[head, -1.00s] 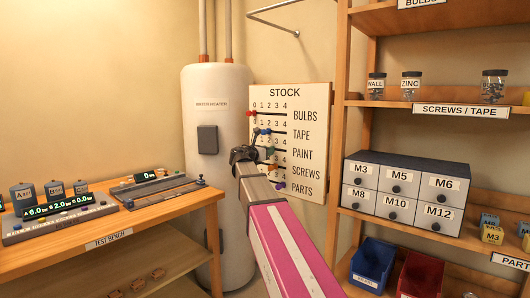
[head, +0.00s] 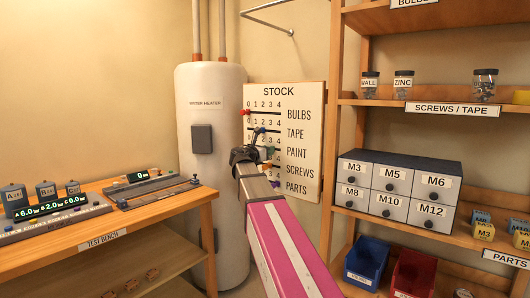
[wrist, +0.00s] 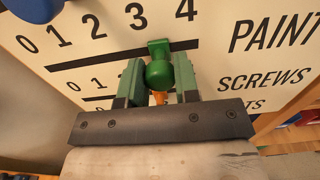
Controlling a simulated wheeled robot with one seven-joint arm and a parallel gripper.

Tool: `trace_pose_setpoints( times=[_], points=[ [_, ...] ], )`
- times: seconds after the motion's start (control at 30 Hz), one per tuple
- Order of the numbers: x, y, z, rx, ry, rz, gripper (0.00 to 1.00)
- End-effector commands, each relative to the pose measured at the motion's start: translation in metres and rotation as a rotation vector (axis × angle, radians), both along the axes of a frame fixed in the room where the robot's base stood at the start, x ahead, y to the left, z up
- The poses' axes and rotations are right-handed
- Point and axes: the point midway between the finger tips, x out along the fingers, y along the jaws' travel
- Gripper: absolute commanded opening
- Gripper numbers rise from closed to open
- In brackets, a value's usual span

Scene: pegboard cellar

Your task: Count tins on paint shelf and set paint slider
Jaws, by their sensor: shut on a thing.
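The STOCK board (head: 311,150) has rows for bulbs, tape, paint, screws and parts. In the wrist view, my gripper (wrist: 159,82) is shut on the green paint slider (wrist: 158,48), with one finger on each side of its knob. The slider sits about below the 3 of the paint scale. In the head view my gripper (head: 254,158) covers part of the paint and screws rows. The red bulbs slider (head: 244,112) is at 0. The blue tape slider (head: 260,130) is near 1. No paint tins can be made out.
A water heater (head: 211,170) stands left of the board, with a test bench (head: 175,215) in front of it. At right, a wooden shelf unit (head: 380,102) holds jars, a drawer cabinet (head: 345,208) and bins. An orange slider part (wrist: 160,98) shows below the green knob.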

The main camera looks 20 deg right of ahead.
Motion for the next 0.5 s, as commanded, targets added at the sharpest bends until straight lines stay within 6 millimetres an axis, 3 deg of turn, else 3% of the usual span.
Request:
trace_pose_setpoints(
  times=[0.5],
  points=[
    [-0.015, -0.010, 0.000, -0.001, -0.001, 0.001, 0.20]
  ],
)
